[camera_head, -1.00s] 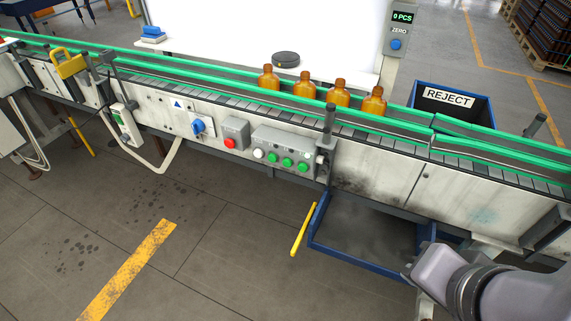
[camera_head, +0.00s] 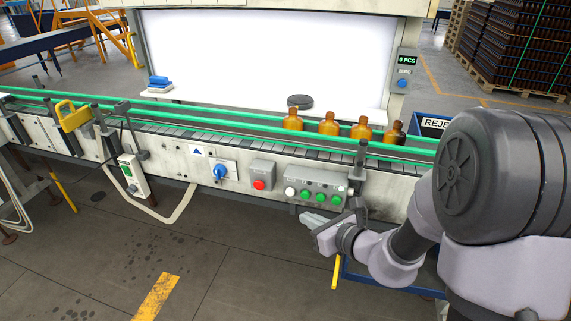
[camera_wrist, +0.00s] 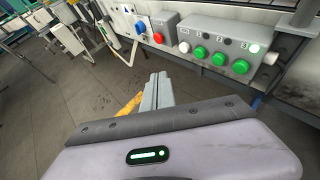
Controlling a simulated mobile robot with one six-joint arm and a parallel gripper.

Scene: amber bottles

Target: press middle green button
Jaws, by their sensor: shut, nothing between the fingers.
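The middle green button (camera_head: 321,197) sits in a row on a grey control box (camera_head: 316,181) on the conveyor's front. A green button stands on each side of it, with a white button (camera_head: 290,192) at the row's left end. In the wrist view the middle green button (camera_wrist: 219,58) shows clearly, right of and beyond my fingers. My gripper (camera_head: 306,222) is shut and empty, just below and in front of the box, apart from the buttons. Its closed fingers (camera_wrist: 158,88) point toward the panel in the wrist view.
A red button (camera_head: 259,184) on its own grey box and a blue rotary switch (camera_head: 220,171) lie left of the control box. Several amber bottles (camera_head: 328,125) stand on the conveyor above. A blue reject bin (camera_head: 431,124) is behind. Open floor lies in front.

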